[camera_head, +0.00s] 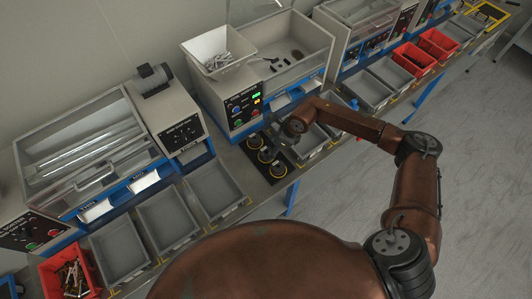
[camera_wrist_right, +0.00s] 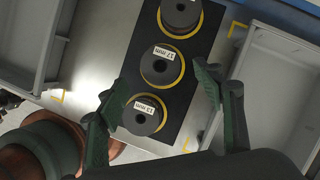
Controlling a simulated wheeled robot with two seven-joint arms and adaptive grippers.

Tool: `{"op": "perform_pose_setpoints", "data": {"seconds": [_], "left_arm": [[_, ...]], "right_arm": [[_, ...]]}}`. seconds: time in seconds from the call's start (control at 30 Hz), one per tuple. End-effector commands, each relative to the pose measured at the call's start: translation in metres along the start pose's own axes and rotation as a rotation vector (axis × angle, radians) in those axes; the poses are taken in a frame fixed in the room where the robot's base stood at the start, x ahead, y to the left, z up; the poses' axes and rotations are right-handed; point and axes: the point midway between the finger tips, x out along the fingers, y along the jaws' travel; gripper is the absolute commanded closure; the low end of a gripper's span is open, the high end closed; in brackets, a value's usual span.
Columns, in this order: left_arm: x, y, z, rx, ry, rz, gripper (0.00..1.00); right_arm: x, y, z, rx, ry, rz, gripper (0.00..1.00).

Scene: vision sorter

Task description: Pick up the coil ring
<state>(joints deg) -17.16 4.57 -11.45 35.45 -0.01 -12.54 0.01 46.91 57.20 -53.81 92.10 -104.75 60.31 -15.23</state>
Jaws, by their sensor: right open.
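Several dark grey coil rings with a centre hole stand in a row on a black mat (camera_wrist_right: 205,62), each inside a yellow circle. In the right wrist view the middle ring (camera_wrist_right: 161,66) is labelled 17 mm and the lower ring (camera_wrist_right: 145,116) 13 mm. The upper ring (camera_wrist_right: 180,14) is cut by the frame edge. The rings also show small on the mat in the head view (camera_head: 266,156). My right gripper (camera_wrist_right: 160,78) is open and empty above the row, its fingers on either side of it. Whether it touches any ring cannot be told. My left gripper is out of view.
Grey bins lie beside the mat, one to the left (camera_head: 214,188) and one to the right (camera_wrist_right: 272,95). A control box (camera_head: 242,108) stands behind it. A red bin (camera_head: 68,274) holds loose parts at the lower left. Open floor lies at the right.

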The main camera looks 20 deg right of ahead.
Motion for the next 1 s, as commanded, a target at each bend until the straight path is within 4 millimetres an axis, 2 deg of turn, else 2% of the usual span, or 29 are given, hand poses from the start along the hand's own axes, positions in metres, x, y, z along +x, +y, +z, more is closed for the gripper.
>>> {"op": "perform_pose_setpoints", "data": {"seconds": [0.2,0.3,0.57,1.0], "left_arm": [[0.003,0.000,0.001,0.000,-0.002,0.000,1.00],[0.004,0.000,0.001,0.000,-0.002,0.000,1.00],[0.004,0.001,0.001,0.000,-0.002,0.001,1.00],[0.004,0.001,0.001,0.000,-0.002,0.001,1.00]], "right_arm": [[0.034,-0.002,0.001,0.001,-0.001,0.003,0.39],[0.043,-0.002,0.001,0.001,-0.001,0.003,0.39],[0.045,-0.002,0.002,0.001,-0.002,0.002,0.39],[0.045,-0.002,0.002,0.001,-0.003,0.002,0.67]]}}
